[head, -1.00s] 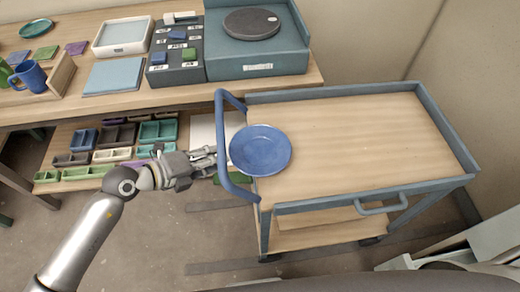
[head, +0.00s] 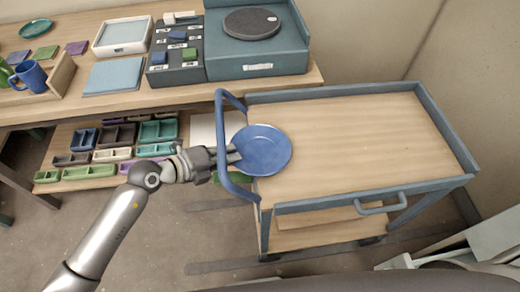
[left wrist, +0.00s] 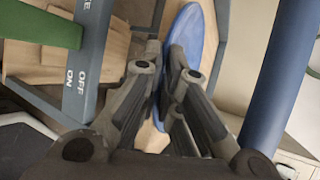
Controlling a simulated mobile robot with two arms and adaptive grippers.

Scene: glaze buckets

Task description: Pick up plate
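The blue plate (head: 264,148) is at the left end of the cart's wooden top, beside the blue push handle. My left gripper (head: 236,153) reaches over from the left, across the handle, to the plate's left rim. In the left wrist view the plate (left wrist: 187,30) shows nearly edge-on, and its rim runs between the two close fingers of my left gripper (left wrist: 163,60). The fingers look shut on the rim. I cannot tell whether the plate is raised off the cart. My right gripper is not in view.
The cart top (head: 350,135) is otherwise clear, with a raised blue-grey rim. The curved handle (head: 224,150) stands close to my left gripper. A workbench (head: 100,105) with a turntable (head: 251,23), trays and a mug (head: 30,76) is behind, with several small bins below.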

